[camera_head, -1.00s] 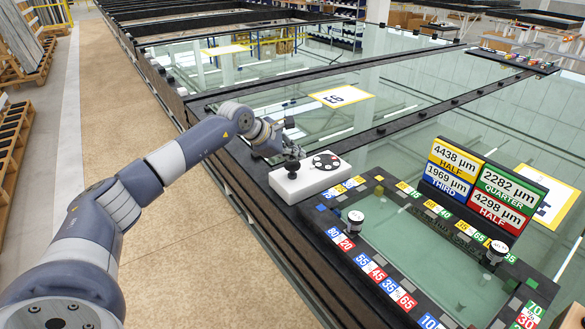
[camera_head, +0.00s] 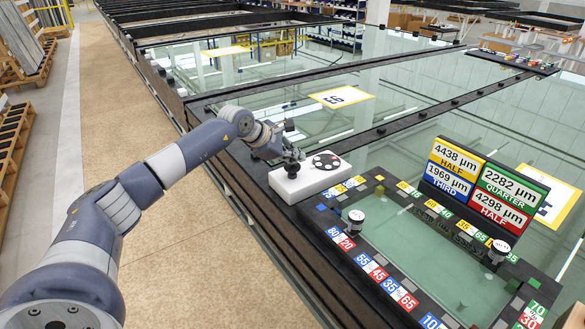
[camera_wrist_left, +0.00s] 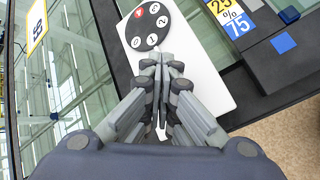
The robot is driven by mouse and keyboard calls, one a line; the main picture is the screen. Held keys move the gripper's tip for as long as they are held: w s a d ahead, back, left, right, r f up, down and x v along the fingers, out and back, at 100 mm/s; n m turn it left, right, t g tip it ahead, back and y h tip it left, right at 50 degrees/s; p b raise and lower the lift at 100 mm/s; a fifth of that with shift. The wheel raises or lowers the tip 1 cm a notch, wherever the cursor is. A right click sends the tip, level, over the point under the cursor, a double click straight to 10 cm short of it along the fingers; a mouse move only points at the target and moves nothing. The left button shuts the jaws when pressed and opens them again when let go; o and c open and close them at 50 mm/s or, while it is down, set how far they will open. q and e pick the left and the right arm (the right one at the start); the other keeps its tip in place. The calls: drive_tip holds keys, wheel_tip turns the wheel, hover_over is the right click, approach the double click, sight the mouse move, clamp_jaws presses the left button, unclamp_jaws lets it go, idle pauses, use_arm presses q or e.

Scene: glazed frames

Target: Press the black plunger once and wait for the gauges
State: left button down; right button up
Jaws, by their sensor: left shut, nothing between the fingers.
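The black plunger (camera_head: 292,169) stands on the left part of a white box (camera_head: 322,183), beside a round black dial (camera_head: 325,162). My left gripper (camera_head: 297,156) is shut and empty, directly over the plunger; I cannot tell whether it touches the knob. In the left wrist view the shut fingers (camera_wrist_left: 163,68) point at the white box (camera_wrist_left: 205,60) just below the dial (camera_wrist_left: 147,26) and hide the plunger. The gauge panel (camera_head: 482,187) shows 4438 µm half, 2282 µm quarter, 1969 µm third and 4298 µm half. My right gripper is out of view.
A dark frame with coloured number tiles (camera_head: 378,274) surrounds a glass pane right of the box. Two round white-topped knobs (camera_head: 356,217) (camera_head: 499,248) stand on it. Large glass panels (camera_head: 420,120) extend behind. The floor aisle (camera_head: 200,250) left of the table is clear.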

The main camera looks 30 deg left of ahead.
sight(294, 166)
use_arm(q)
drive_tip(key=shift+f, duration=0.25)
drive_tip(key=shift+r, duration=0.1)
drive_tip(key=shift+r+p, duration=0.6)
drive_tip(key=shift+r, duration=0.5)
wheel_tip(294, 166, up, 6)
drive_tip(key=p, duration=0.3)
idle(0.6)
